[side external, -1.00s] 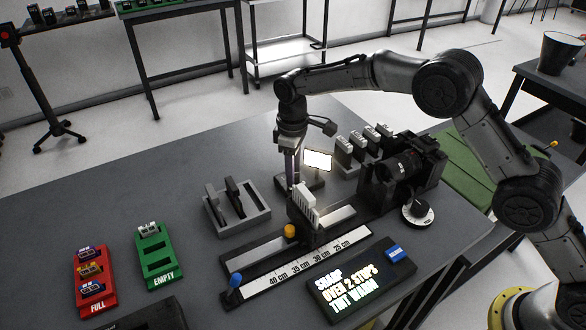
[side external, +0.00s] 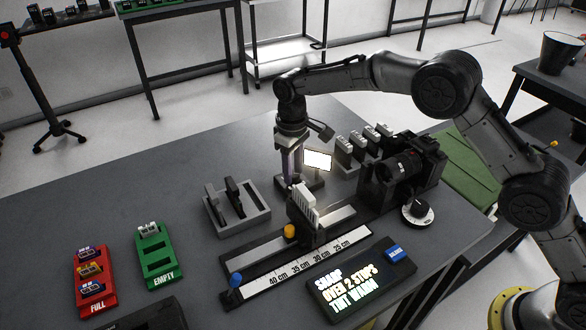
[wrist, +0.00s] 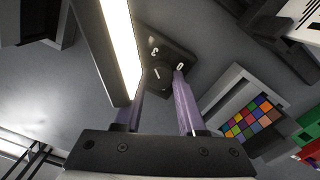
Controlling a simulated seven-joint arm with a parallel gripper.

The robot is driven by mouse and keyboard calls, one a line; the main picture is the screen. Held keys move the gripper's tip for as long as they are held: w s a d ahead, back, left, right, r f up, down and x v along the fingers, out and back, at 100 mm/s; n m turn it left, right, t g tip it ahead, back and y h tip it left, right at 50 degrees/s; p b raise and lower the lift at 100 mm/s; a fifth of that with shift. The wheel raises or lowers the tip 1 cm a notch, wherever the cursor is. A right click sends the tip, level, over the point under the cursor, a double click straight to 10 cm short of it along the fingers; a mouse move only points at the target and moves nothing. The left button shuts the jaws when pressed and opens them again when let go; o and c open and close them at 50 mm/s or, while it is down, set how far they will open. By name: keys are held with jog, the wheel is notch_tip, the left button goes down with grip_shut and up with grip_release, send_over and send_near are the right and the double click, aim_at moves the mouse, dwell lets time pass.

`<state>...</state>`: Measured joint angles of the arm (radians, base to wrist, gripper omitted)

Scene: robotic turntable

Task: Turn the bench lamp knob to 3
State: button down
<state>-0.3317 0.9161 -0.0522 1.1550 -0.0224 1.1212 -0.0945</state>
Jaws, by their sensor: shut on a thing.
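The bench lamp has a lit, pale rectangular panel (side external: 317,160) on a dark base (side external: 314,182). The panel also shows as a bright strip in the wrist view (wrist: 122,45). There, its dark knob (wrist: 158,77) sits on the base plate among white dial marks, with a short white line on its top. A 0 is legible at right of the knob; another figure above it looks like a 3. My gripper (wrist: 160,82) points down at the lamp base, its purple fingers on both sides of the knob and shut on it. The fingertips are partly hidden in the side view.
A grey tray (side external: 226,226) with dark upright pieces stands left of my gripper. A slider rail (side external: 285,275) and a camera (side external: 410,165) are in front and at right. White-topped blocks (side external: 362,142) stand close behind the lamp. The table's back left is clear.

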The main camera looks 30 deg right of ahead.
jog(key=c, duration=0.5)
grip_release()
notch_tip(320, 180, up, 14)
jog(key=shift+a, duration=0.1)
